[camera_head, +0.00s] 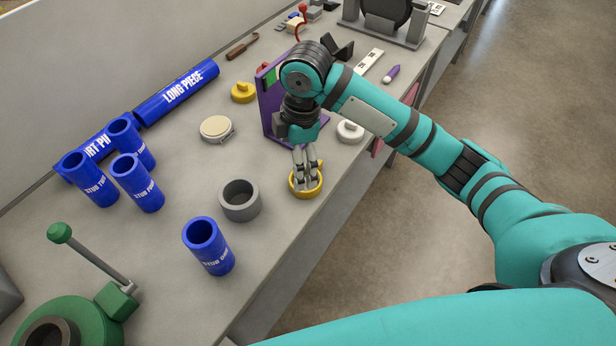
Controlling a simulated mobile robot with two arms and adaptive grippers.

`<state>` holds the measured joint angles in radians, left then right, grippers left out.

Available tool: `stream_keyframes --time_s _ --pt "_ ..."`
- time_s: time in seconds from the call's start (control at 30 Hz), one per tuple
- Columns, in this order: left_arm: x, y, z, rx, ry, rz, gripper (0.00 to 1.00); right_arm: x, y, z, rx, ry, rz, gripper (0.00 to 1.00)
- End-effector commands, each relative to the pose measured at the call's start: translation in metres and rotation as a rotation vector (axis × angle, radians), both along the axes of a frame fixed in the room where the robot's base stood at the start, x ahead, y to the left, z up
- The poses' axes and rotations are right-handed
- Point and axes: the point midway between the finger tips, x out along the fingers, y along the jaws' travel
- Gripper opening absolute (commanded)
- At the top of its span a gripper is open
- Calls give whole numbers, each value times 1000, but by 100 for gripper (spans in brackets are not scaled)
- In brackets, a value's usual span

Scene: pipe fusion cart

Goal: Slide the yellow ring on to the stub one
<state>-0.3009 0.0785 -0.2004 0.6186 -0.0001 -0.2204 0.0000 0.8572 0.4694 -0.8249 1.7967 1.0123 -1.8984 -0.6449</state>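The yellow ring (293,191) lies on the bench near its front edge. My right gripper (306,178) points down with its fingertips at the ring, and they seem to reach into its opening. I cannot tell whether the fingers press on the ring wall. Stub one (215,258) is a blue open-topped tube standing upright at the bench front, left of and nearer than the ring. Its top is clear. My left gripper is not in view.
A grey ring (240,208) stands between stub one and the yellow ring. Several blue stubs (138,188) stand at left. A green lever machine (90,300) is at the near left. A purple stand (268,105) is just behind my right gripper.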

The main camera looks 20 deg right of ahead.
Motion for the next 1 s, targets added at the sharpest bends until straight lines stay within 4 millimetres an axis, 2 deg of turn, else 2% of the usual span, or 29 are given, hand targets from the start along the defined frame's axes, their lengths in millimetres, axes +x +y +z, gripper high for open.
stream_keyframes --time_s 0.03,0.13,0.23,0.33,0.47,0.8,1.0 --pt "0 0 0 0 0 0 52 12 -11 17 -33 -2 25 100" --pt "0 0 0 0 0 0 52 23 -26 40 -73 16 67 100" --pt "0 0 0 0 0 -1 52 28 -35 54 -95 29 91 100" --pt "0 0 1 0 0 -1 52 30 -40 57 -105 36 101 100" --pt "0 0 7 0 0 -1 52 29 -40 40 -105 41 103 100" --pt "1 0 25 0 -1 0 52 29 -40 -32 -104 39 103 100" --pt "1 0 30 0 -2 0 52 29 -39 -57 -102 34 102 100"
